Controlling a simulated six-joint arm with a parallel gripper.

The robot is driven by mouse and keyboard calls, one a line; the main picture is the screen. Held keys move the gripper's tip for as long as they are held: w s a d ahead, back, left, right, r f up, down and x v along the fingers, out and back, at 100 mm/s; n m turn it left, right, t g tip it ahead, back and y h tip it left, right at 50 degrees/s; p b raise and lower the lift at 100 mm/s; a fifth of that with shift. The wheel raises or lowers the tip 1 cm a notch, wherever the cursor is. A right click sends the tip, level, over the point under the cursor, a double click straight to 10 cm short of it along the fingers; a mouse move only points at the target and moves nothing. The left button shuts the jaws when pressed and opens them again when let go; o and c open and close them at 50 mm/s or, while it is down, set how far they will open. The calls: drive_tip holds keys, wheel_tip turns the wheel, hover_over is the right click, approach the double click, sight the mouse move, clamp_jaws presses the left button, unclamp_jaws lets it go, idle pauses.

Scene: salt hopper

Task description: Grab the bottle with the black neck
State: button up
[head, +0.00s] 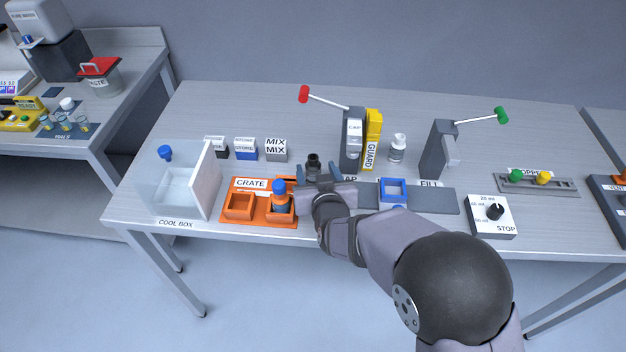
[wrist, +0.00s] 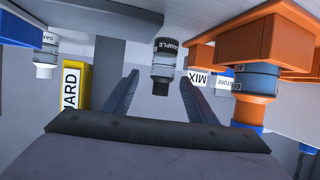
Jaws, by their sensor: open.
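The bottle with the black neck (head: 313,162) stands upright on the table behind the crate, its lower part partly hidden by my gripper. In the wrist view, which is upside down, the bottle (wrist: 164,62) shows a black part marked SAMPLE and a grey band. My gripper (head: 319,173) is open and empty, just in front of the bottle. In the wrist view its fingertips (wrist: 160,82) point at the bottle, which lines up between them. I cannot tell how far the bottle reaches between the fingers.
The orange crate (head: 239,218) is left of my gripper and holds a blue-and-orange bottle (head: 280,197). The CAP post (head: 352,145) and yellow GUARD (head: 374,140) stand right of the bottle, with a white bottle (head: 398,148) beyond. The MIX box (head: 276,149) is at its left.

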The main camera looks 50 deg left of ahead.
sight(315, 170)
drive_tip(key=shift+w+f, duration=0.1)
drive_tip(key=shift+f, duration=0.2)
drive_tip(key=shift+p+x, duration=0.4)
drive_tip(key=shift+x, duration=0.6)
drive_tip(key=shift+w+a+f+p, duration=0.2)
drive_tip(key=shift+a+p, duration=0.2)
drive_tip(key=shift+a, duration=0.15)
drive_tip(key=shift+p+x, duration=0.6)
drive_tip(key=shift+x, duration=1.4)
drive_tip(key=shift+s+a, duration=0.1)
drive_tip(key=c, duration=1.1)
drive_tip(key=shift+c, duration=0.2)
drive_tip(key=shift+r, duration=0.2)
